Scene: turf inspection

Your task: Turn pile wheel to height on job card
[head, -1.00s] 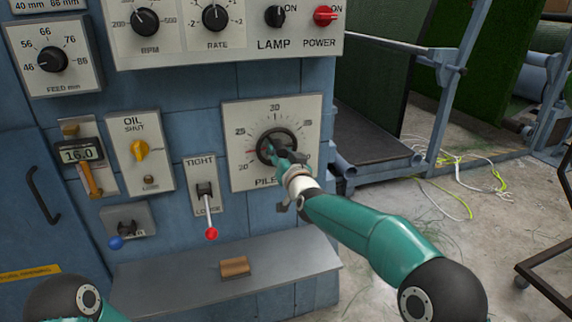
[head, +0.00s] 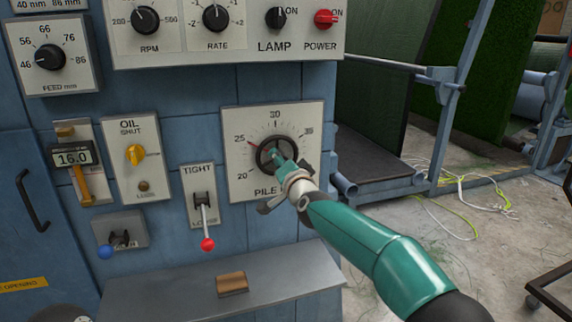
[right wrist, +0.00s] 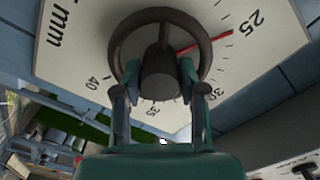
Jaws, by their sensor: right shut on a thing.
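The pile wheel (head: 277,154) is a dark handwheel on a white scale plate (head: 236,117) marked from 20 upward. Its red pointer stands at about the 25 mark in the head view; in the right wrist view the red pointer (right wrist: 208,42) also lies close to 25. My right gripper (head: 280,160) is shut on the pile wheel; in the right wrist view its two fingers sit either side of the central hub (right wrist: 160,75), inside the rim. It hides part of the plate's lower right. My left gripper is out of view. No job card can be made out.
Left of the wheel are a TIGHT/LOOSE lever (head: 207,243) with a red knob, hanging down, an oil valve (head: 134,154), and a gauge (head: 72,157) reading 16.0. A shelf (head: 180,292) below carries a small wooden block (head: 232,284). Cables lie on the floor at right.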

